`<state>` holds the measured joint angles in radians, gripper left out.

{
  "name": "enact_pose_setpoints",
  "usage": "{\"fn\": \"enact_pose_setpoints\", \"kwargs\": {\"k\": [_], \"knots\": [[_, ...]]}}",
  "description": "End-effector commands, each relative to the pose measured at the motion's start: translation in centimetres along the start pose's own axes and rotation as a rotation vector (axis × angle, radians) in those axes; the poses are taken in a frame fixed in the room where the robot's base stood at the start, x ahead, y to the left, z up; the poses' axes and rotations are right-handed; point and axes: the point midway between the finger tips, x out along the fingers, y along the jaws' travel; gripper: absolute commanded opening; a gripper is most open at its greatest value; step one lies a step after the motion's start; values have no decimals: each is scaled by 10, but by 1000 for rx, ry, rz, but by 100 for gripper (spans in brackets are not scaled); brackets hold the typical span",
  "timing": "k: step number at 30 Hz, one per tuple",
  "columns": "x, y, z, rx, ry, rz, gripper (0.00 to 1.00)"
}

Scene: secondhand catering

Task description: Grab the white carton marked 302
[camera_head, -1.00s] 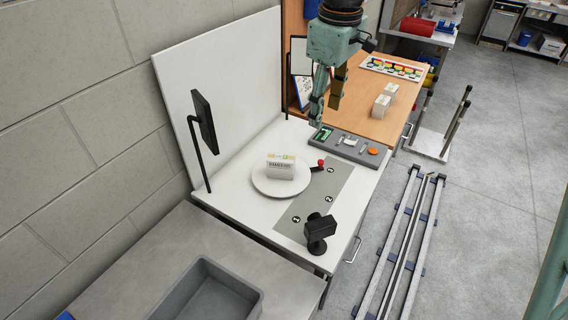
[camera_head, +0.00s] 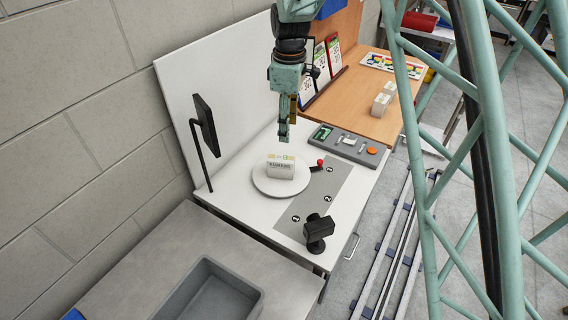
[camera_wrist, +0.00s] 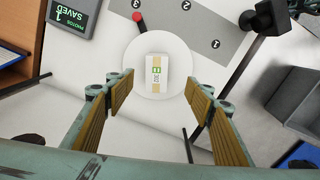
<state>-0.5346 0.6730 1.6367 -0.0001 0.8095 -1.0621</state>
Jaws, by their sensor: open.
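The white carton (camera_head: 281,167) stands on a round white turntable (camera_head: 262,188) on the white table. Its front carries dark lettering too small to read in the head view. In the wrist view the carton (camera_wrist: 155,76) shows its top, with a tan band and a green label whose number I cannot make out for certain. My gripper (camera_head: 284,138) is above and slightly behind the carton, pointing down. In the wrist view my gripper (camera_wrist: 158,108) has its padded fingers wide apart and empty, with the carton showing beyond and between them.
A red-knobbed lever (camera_head: 320,163) sits at the turntable's right. A black camera-like device (camera_head: 318,230) stands at the front, a black panel on a post (camera_head: 203,125) at the left. A grey control box (camera_head: 345,143) lies behind. Other white cartons (camera_head: 380,104) stand on the wooden table.

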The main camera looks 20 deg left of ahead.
Motion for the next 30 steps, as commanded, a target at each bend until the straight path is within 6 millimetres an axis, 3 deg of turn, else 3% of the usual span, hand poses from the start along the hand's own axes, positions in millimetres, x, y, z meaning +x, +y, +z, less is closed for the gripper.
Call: {"fn": "enact_pose_setpoints", "kwargs": {"k": [4, 11, 30], "knots": [[20, 3, -21, -55, -5, -11, 49], [39, 5, -37, -104, -9, -19, 49], [49, 4, -39, -111, -10, -21, 49]]}}
